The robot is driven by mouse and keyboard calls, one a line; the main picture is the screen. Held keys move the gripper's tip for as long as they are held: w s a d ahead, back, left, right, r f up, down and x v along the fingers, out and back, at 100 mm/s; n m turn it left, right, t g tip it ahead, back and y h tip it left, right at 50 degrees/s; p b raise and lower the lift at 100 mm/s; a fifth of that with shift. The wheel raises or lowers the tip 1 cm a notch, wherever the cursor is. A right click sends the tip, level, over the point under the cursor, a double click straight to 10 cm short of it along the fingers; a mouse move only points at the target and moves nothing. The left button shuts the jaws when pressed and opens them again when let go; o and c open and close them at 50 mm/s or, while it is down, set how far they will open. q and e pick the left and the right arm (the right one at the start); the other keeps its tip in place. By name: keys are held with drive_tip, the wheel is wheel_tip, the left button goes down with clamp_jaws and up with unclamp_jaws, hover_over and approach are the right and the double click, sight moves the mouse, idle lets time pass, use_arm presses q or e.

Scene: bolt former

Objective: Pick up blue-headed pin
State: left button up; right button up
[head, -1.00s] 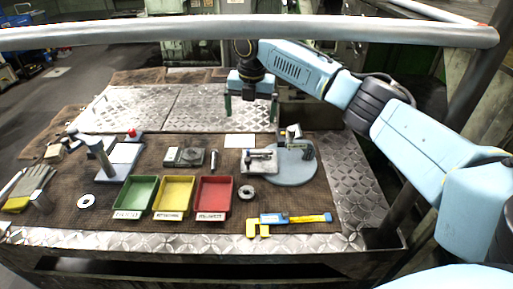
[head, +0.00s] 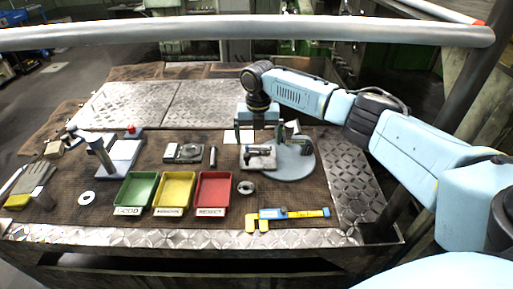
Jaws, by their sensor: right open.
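My right gripper (head: 257,134) comes in from the right on its light blue arm. It is open and empty, its two dark green fingers pointing down. It hangs over the back part of the bench, just behind and above a small pale block (head: 262,163). A small dark bolt-like part (head: 257,152) lies on that block. I cannot make out a blue head on it at this size, and no other pin with a blue head is clear to see. My left gripper is not in view.
The block sits beside a round grey plate (head: 294,172) with a small upright fixture. Green (head: 119,203), yellow (head: 159,203) and red (head: 200,204) trays stand at the front. A metal ring (head: 246,188) and a yellow-blue caliper (head: 290,214) lie right of them. A grey stand (head: 123,150) is at left.

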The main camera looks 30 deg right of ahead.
drive_tip(key=shift+f, duration=1.25)
drive_tip(key=c, duration=1.1)
drive_tip(key=shift+r, duration=0.1)
drive_tip(key=shift+r, duration=0.1)
